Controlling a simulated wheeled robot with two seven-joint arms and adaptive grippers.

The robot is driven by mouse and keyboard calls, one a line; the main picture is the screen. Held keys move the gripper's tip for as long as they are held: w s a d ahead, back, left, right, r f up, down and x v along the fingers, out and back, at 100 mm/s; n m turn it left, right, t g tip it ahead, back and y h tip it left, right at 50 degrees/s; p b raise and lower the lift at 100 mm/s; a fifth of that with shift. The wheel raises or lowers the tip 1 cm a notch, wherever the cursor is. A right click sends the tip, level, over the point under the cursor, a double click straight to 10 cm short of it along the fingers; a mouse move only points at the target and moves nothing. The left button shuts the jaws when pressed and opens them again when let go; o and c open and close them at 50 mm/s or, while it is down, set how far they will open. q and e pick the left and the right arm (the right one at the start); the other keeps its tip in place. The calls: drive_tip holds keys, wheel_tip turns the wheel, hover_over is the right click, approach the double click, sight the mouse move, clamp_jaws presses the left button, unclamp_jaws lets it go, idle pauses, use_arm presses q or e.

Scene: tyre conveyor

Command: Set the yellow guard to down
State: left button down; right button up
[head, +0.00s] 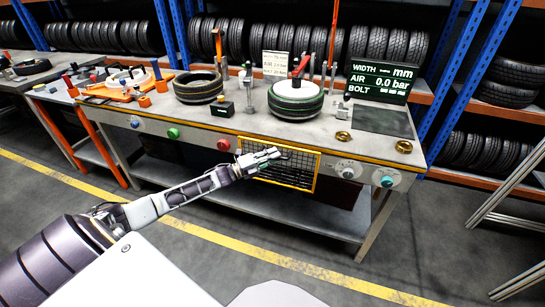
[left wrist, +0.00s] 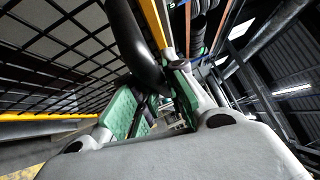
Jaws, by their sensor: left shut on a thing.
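The yellow guard (head: 302,176) is a yellow-framed panel of dark mesh at the front of the workbench, below its top edge. The exact tilt of the panel is hard to tell. In the left wrist view, its mesh (left wrist: 50,45) fills the upper left, beside a yellow frame bar (left wrist: 155,22). My left gripper (head: 272,154) is at the upper part of the guard. Its green pads (left wrist: 150,105) are shut on a thick black handle (left wrist: 128,40) next to the yellow bar. The fingers hide part of the handle. My right gripper is not in view.
The workbench (head: 245,125) holds two tyres (head: 295,98) (head: 198,88), a dark display (head: 382,76) and small fixtures. Green (head: 173,133) and red (head: 223,144) buttons and knobs (head: 347,172) line its front, near my left arm. The floor in front is clear.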

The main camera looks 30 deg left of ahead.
use_arm(q)
drive_tip(key=c, duration=1.5)
unclamp_jaws()
drive_tip(key=shift+o, duration=0.2)
drive_tip(key=shift+s, duration=0.1)
drive_tip(key=v, duration=1.2)
